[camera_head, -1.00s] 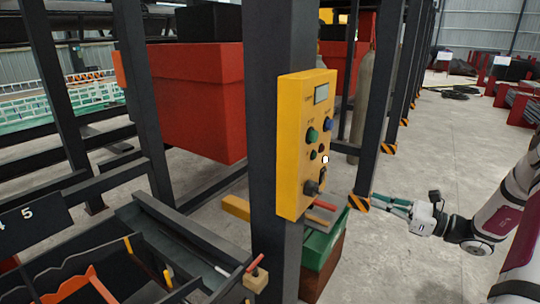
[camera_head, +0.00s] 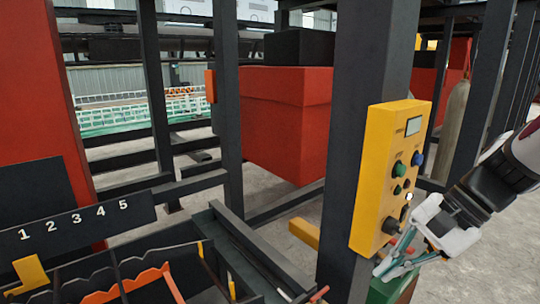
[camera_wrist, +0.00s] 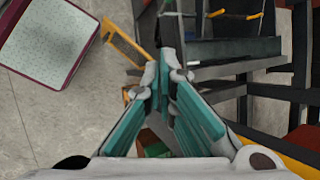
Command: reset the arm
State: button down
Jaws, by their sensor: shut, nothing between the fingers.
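My gripper (camera_head: 390,264) has teal fingers and a white body. In the head view it is at the lower right, in front of the lower edge of the yellow control box (camera_head: 378,178). The box is on a dark post and has a small display, green and blue buttons and a dark knob. I cannot tell whether the gripper touches it. In the wrist view the teal fingers (camera_wrist: 164,78) come together at their tips, with nothing held between them.
A green bin (camera_head: 388,289) is low beside the post, partly hidden by my gripper. A compartment rack with a number plate (camera_head: 78,222) is at lower left. A red box (camera_head: 287,120) hangs behind dark frame posts. Open concrete floor (camera_head: 485,250) lies at right.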

jog(key=s+r+n+t+h, duration=0.2)
jog(key=s+n+h, duration=0.1)
jog(key=s+n, duration=0.2)
jog(key=s+a+r+n+t+h, duration=0.1)
jog(key=s+r+n+t+h, duration=0.1)
jog(key=s+r+n+h, duration=0.1)
jog(key=shift+s+n+h, duration=0.5)
jog(key=shift+s+n, duration=0.9)
jog(key=shift+s, duration=0.15)
jog(key=shift+f, duration=0.1)
dwell(0.3)
